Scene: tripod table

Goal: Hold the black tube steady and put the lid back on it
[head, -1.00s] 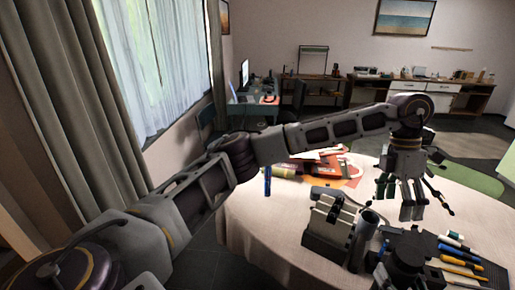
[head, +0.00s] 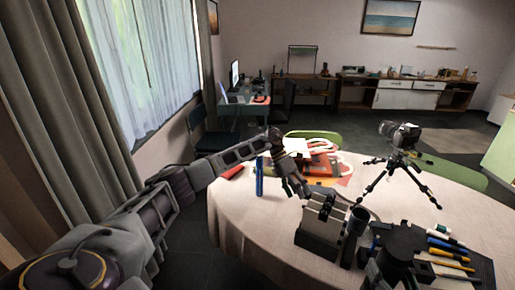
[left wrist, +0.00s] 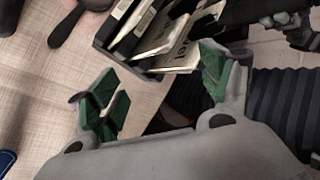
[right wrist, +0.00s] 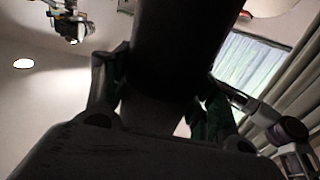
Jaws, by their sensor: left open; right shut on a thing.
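My left gripper (head: 297,190) is open and empty, above the table at the box's left side. Its spread fingers show in the left wrist view (left wrist: 163,82) next to the box. I cannot make out the lid in any view.
The grey box (head: 318,236) holds cards or envelopes. A blue cylinder (head: 259,177) stands near the table's left edge. A camera on a tripod (head: 401,160) stands at the back right. The cloth between tripod and box is clear.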

